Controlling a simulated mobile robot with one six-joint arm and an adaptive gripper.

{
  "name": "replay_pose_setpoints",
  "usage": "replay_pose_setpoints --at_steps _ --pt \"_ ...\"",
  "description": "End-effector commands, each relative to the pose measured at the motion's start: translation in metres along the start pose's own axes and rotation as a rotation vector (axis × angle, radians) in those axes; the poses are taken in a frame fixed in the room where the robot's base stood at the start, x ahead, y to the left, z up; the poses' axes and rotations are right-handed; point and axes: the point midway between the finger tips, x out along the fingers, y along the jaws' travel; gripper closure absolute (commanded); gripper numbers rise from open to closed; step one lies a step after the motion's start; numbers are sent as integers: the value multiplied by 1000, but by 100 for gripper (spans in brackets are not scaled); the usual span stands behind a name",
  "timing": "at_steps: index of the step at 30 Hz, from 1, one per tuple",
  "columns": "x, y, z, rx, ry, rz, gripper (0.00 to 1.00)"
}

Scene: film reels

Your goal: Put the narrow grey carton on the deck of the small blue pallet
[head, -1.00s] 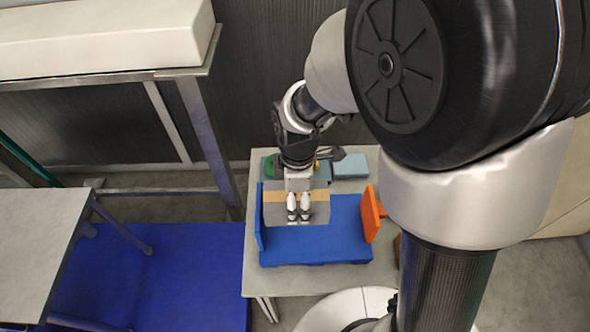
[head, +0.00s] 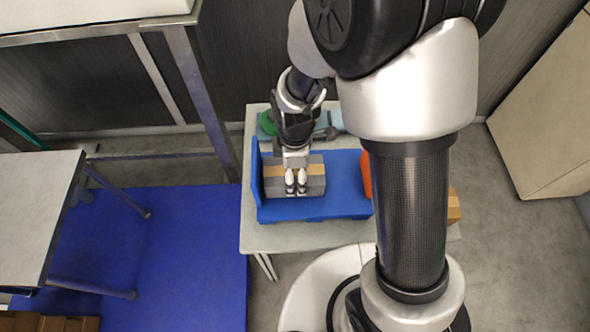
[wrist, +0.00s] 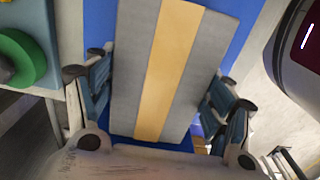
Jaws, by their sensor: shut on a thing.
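The narrow grey carton (head: 312,184), with a tan tape band along it, is at the left part of the small blue pallet (head: 344,199). It looks to be on or just above the deck; I cannot tell whether it touches. My gripper (head: 296,188) is shut on the carton from above. In the wrist view the grey carton (wrist: 127,70) fills the middle between the two fingers of my gripper (wrist: 158,112). Blue of the pallet (wrist: 240,35) shows beside the carton. The carton hides part of the deck.
A blue upright panel (head: 257,180) stands at the pallet's left end and an orange piece (head: 365,175) at its right. A green round thing (head: 268,124) lies behind on the grey table (head: 256,236). The deck right of the carton is clear.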

Motion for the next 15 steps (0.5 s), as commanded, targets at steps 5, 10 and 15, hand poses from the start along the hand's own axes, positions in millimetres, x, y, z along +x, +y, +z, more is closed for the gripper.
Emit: replay_pose_setpoints --at_steps 5,10,15 --pt "3 0 0 0 0 0 21" --pt "3 0 0 0 0 0 10" --pt "3 0 0 0 0 0 5"
